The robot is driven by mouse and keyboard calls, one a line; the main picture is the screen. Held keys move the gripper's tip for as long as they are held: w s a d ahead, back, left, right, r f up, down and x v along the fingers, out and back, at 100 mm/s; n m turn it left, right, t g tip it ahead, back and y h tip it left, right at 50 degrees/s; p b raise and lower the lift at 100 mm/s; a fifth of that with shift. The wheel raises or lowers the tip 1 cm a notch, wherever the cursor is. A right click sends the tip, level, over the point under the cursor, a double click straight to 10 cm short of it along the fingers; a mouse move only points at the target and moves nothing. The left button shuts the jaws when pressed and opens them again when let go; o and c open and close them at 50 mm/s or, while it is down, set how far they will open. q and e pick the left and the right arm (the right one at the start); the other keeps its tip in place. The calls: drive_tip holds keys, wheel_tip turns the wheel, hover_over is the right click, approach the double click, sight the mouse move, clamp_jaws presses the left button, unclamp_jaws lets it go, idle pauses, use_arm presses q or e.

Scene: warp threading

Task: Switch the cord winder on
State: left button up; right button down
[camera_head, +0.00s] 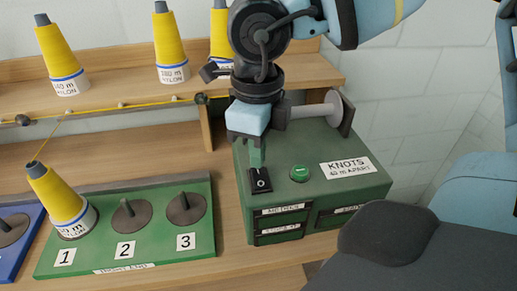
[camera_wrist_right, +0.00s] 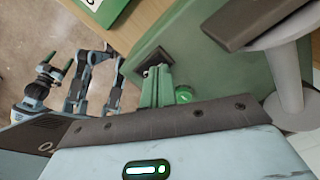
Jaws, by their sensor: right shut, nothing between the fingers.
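The cord winder is a green box (camera_head: 330,200) on the bench, with a pale spool on a side shaft. A black rocker switch (camera_head: 260,181) marked "O" is on its top; it also shows in the wrist view (camera_wrist_right: 152,52). My right gripper (camera_head: 257,160) is shut and empty, pointing down with its green fingertips just above or at the switch's far edge; I cannot tell whether they touch. The fingers (camera_wrist_right: 157,80) hide part of the switch in the wrist view. Green-tipped parts at that view's left, perhaps my left gripper, are too small to read.
At left, a green peg board (camera_head: 140,250) holds a yellow cone (camera_head: 58,200) at peg 1; pegs 2 and 3 are bare. Yellow cones stand on the shelf behind, with yellow cord strung along it.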

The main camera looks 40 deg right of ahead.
sight(258, 170)
drive_tip(key=shift+f+b, duration=0.95)
drive_tip(key=shift+f, duration=0.05)
idle(1.0)
drive_tip(key=shift+r, duration=0.1)
drive_tip(key=shift+r+p, duration=1.75)
drive_tip(key=shift+r, duration=1.7)
